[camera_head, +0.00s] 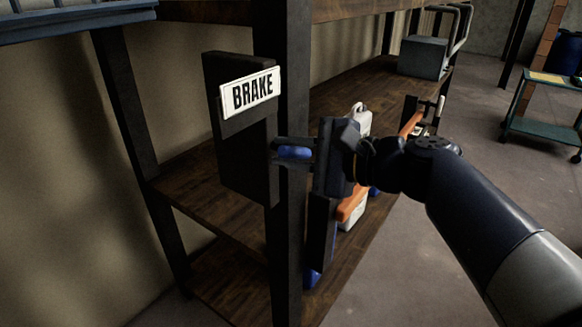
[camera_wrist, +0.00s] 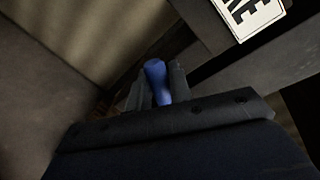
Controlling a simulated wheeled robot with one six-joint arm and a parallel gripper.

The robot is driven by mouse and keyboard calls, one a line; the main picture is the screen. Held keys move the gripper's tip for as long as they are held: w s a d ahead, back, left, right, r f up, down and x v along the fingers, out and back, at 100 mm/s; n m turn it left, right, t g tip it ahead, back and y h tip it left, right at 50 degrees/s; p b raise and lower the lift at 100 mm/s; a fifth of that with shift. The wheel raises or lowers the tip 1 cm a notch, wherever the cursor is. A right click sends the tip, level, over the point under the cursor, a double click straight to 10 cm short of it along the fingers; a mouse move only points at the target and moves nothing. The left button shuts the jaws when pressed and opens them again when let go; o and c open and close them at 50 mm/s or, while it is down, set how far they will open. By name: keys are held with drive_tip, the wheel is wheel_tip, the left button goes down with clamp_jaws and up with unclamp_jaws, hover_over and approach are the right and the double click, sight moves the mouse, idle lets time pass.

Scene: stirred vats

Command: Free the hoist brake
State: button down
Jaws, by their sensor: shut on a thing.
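A white sign reading BRAKE (camera_head: 249,91) is fixed on a dark upright panel (camera_head: 246,160) at a dark post. Part of the sign also shows at the top right of the wrist view (camera_wrist: 248,14). My gripper (camera_head: 292,152) is in front of the post, just right of and below the sign, its fingers pointing left. It is shut on a blue handle (camera_head: 295,153), which sits between the fingers. In the wrist view the blue handle (camera_wrist: 157,82) sticks up between the fingers. What the handle joins to is hidden behind my gripper.
A wooden shelf (camera_head: 350,92) runs back behind the post, with a grey box (camera_head: 423,57) at its far end. White and orange items (camera_head: 352,207) stand behind my gripper, partly hidden. A green cart (camera_head: 540,128) stands at the right. Grey floor is open between.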

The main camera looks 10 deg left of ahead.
drive_tip(key=n+b, duration=0.1)
drive_tip(key=b, duration=0.1)
drive_tip(key=f+n+b, duration=0.1)
drive_tip(key=shift+s+n+t+h+b, duration=0.15)
drive_tip(key=shift+n+t+h+b, duration=0.15)
drive_tip(key=shift+n+t+b, duration=0.4)
drive_tip(key=shift+n+b, duration=0.6)
drive_tip(key=shift+b, duration=0.25)
drive_tip(key=c, duration=1.3)
unclamp_jaws()
drive_tip(key=shift+c, duration=0.2)
drive_tip(key=shift+r, duration=0.1)
drive_tip(key=v, duration=1)
drive_tip(key=shift+s+d, duration=0.2)
drive_tip(key=shift+d, duration=0.1)
drive_tip(key=shift+a+r, duration=0.1)
